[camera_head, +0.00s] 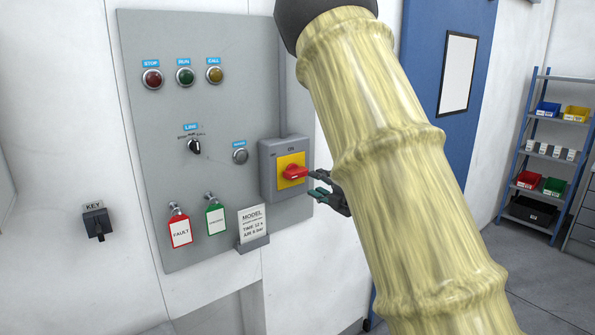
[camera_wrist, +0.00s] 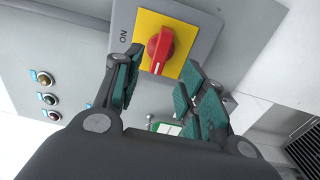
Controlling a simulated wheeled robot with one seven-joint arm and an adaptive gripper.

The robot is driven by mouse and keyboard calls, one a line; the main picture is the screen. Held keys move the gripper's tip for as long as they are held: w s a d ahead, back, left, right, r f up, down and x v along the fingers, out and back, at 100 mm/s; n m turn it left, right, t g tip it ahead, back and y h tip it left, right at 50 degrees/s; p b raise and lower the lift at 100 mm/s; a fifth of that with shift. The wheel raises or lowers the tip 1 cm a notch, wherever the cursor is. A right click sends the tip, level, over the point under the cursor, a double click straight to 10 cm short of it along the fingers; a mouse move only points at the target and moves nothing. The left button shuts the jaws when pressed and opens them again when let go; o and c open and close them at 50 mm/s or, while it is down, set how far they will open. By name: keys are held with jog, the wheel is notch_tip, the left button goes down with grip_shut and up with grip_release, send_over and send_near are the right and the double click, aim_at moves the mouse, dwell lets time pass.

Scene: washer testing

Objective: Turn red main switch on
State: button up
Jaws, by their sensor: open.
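The red main switch (camera_head: 294,173) is a red knob on a yellow plate, set in a grey box (camera_head: 268,180) on the right side of the panel. In the wrist view the red knob (camera_wrist: 160,50) has its long handle lying across the direction of the "ON" mark (camera_wrist: 124,37). My gripper (camera_head: 317,183) is just right of the knob in the head view. In the wrist view my gripper (camera_wrist: 160,82) is open, one finger on each side below the knob, with nothing between the fingertips. I cannot tell whether a finger touches the box.
The grey panel (camera_head: 215,120) also carries lamps, a small black selector (camera_head: 194,147), a red tag (camera_head: 180,232), a green tag (camera_head: 215,219) and a model card (camera_head: 252,222). A key switch (camera_head: 98,222) is on the left wall. A shelf (camera_head: 545,150) stands far right.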

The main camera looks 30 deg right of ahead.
aim_at(300, 174)
jog(key=w+p, duration=0.1)
jog(key=w, duration=0.2)
jog(key=w+p, duration=0.2)
jog(key=w, duration=0.1)
jog(key=w+p, duration=0.1)
jog(key=w, duration=0.2)
jog(key=shift+w+a, duration=0.15)
jog(key=shift+a, duration=0.25)
jog(key=shift+w+p, duration=0.3)
jog(key=shift+w, duration=0.3)
jog(key=shift+c, duration=0.2)
jog(key=shift+f, duration=0.1)
grip_shut()
